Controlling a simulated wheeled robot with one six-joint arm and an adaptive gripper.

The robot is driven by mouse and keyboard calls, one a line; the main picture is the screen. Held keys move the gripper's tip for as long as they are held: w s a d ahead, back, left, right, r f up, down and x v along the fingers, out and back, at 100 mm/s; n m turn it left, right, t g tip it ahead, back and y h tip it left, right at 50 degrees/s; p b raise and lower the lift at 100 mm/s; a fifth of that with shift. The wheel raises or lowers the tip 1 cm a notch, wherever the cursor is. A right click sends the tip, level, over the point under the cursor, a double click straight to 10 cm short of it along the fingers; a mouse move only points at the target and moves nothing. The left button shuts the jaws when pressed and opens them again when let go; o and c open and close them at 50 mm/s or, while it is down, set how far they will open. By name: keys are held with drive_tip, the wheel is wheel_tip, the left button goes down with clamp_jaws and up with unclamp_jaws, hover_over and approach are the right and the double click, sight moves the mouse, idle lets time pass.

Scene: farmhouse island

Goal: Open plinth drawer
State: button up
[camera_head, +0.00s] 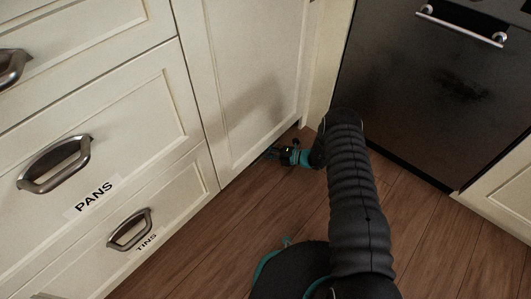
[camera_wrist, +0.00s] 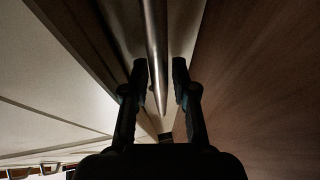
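My gripper (camera_head: 278,154) is low at the foot of the cream cabinet in the head view, close to the floor. In the wrist view my gripper (camera_wrist: 159,67) is open, with its two dark fingers apart. A metal bar handle (camera_wrist: 155,50) runs lengthwise between the fingertips, nearer the left finger. Gaps show on both sides of the bar, and I cannot tell whether either finger touches it. In the head view the plinth is hidden under the cabinet.
The wooden floor (camera_head: 200,258) lies close beside my gripper. Cream drawers labelled PANS (camera_head: 130,165) and TINS (camera_head: 185,210) have protruding handles at left. A plain cabinet door (camera_head: 240,75) rises above my gripper. A dark oven front (camera_head: 410,95) stands at right.

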clamp_jaws()
drive_tip(key=shift+d, duration=0.1)
